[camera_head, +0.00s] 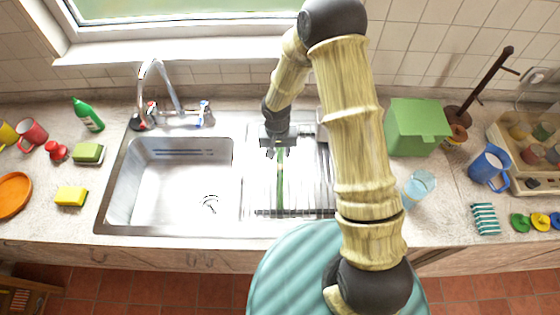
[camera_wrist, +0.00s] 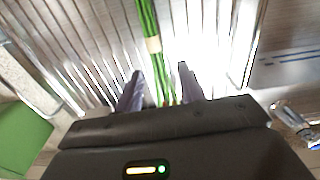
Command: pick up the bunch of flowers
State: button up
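The bunch of flowers (camera_head: 280,181) lies on the ribbed drainboard (camera_head: 311,200) right of the sink bowl; only its thin green stems show clearly. In the wrist view the green stems (camera_wrist: 147,20) have a pale band around them and run down between my fingers. No blossoms can be made out. My gripper (camera_head: 279,153) is over the stems at their far part. In the wrist view my gripper (camera_wrist: 160,78) is open, with one finger on each side of the stems and gaps between. The stem ends near the palm are partly hidden.
The sink bowl (camera_head: 180,186) is left of the drainboard, with the tap (camera_head: 160,85) behind it. A green box (camera_head: 416,125), a glass (camera_head: 418,188) and a blue mug (camera_head: 489,167) stand to the right. The tiled wall and window are behind.

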aim_at(280, 159)
jog(key=shift+s+d+f+p, duration=0.1)
jog(key=shift+f+p, duration=0.35)
jog(key=shift+f, duration=0.65)
jog(key=shift+s+d+f+p, duration=0.1)
jog(key=shift+f+p, duration=0.3)
jog(key=shift+f, duration=0.65)
grip_shut()
